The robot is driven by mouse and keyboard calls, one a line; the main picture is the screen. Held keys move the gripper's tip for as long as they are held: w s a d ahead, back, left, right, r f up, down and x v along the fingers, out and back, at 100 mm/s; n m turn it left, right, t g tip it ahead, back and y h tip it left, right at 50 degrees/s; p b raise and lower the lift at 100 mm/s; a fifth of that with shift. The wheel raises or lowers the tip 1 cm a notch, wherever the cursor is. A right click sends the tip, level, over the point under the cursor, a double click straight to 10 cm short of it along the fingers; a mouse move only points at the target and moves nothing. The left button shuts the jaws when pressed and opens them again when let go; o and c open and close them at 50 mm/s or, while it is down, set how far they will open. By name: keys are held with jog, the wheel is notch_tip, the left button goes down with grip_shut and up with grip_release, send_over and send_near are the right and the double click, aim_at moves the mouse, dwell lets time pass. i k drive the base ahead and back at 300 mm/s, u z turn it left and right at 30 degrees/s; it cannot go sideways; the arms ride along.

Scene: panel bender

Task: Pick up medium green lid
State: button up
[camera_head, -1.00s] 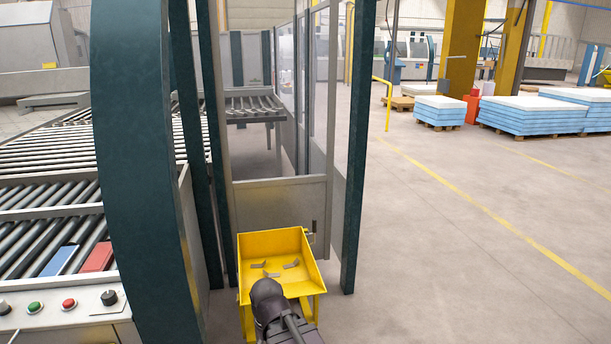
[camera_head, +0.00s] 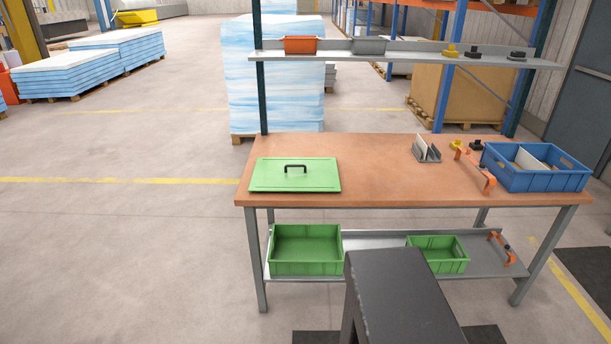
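A flat green lid (camera_head: 265,180) with a black handle (camera_head: 295,168) on top lies at the left end of the brown workbench top (camera_head: 370,170). Nothing covers it. Only one lid is in view. My gripper is not in view. A dark part at the bottom centre looks like a part of my own body, and it stands in front of the bench's lower shelf.
Two green crates, a larger one (camera_head: 306,266) and a smaller one (camera_head: 450,268), stand on the lower shelf (camera_head: 375,240). A blue crate (camera_head: 545,184), orange clamps (camera_head: 481,172) and a grey holder (camera_head: 427,155) occupy the bench's right. An upper shelf (camera_head: 400,57) overhangs behind. Floor left is clear.

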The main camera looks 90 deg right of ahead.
aim_at(270, 174)
jog(key=z, duration=0.3)
jog(key=k, duration=0.15)
jog(key=z, duration=2.8)
jog(key=i, duration=1)
jog(key=z, duration=0.2)
jog(key=k, duration=0.15)
jog(key=u, duration=0.1)
